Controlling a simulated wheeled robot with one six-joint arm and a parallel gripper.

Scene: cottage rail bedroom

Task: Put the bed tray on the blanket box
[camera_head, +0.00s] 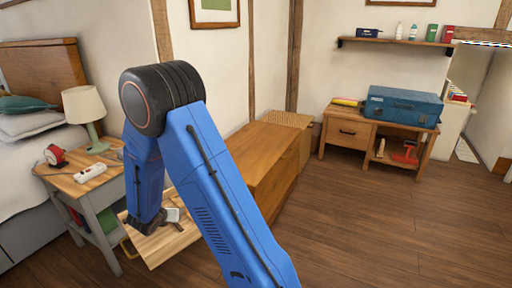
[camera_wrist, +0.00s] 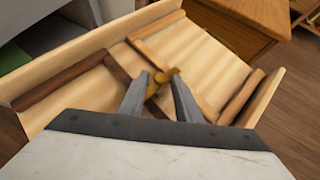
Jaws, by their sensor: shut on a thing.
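The bed tray (camera_head: 176,243) is a light wooden tray with raised sides, held tilted between the bedside table and the blanket box. It fills much of the wrist view (camera_wrist: 195,62), where darker strips cross it. My gripper (camera_head: 170,217) is shut on a small orange-brown part of the tray, seen between the fingers in the wrist view (camera_wrist: 162,84). The blanket box (camera_head: 262,150) is a long brown wooden chest against the wall, right of my arm. Its corner shows at the upper right of the wrist view (camera_wrist: 238,28). My arm hides part of the tray and box.
The grey bedside table (camera_head: 62,178) holds a lamp (camera_head: 86,108), a red clock (camera_head: 55,155) and a white power strip (camera_head: 91,171), close left of the tray. A woven-topped piece (camera_head: 288,119) stands beyond the box. Open floor (camera_head: 370,225) lies to the right.

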